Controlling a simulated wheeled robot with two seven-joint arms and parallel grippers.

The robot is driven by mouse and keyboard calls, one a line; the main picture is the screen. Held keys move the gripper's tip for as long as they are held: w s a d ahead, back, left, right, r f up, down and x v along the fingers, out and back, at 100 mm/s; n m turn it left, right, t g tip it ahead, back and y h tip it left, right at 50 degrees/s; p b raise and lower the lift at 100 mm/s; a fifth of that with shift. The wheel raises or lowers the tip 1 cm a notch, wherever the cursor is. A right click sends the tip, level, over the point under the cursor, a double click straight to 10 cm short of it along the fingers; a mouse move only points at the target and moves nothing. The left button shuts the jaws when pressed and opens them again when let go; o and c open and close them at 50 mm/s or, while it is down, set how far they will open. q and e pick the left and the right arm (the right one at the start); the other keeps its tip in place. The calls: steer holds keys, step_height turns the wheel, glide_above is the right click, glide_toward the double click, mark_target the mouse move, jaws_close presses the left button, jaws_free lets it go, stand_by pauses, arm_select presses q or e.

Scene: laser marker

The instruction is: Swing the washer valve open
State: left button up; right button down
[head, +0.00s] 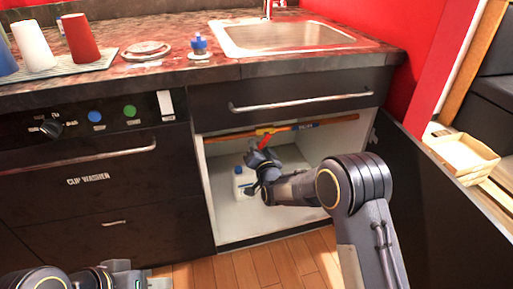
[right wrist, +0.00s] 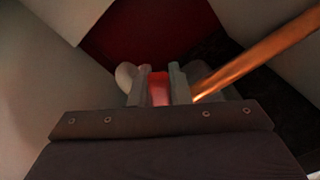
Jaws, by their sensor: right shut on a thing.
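The washer valve (head: 264,131) sits on a copper pipe under the sink, inside the open cabinet. Its red handle (head: 265,142) points down toward my right gripper (head: 261,156). In the right wrist view the red handle (right wrist: 159,92) is between the two fingers of the right gripper (right wrist: 160,84), which are shut on it. The copper pipe (right wrist: 260,60) runs off to the right there. My left gripper (head: 125,276) is low at the bottom left of the head view, away from the valve; its fingers are not clear.
A white bottle (head: 242,183) stands on the cabinet floor, beside my right arm. The cabinet door (head: 425,190) hangs open at the right. The cup washer (head: 85,180) is left of the cabinet. Cups and a tray stand on the counter (head: 290,64) above.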

steer(key=c, duration=1.4)
jaws_free()
steer(key=shift+o, duration=0.2)
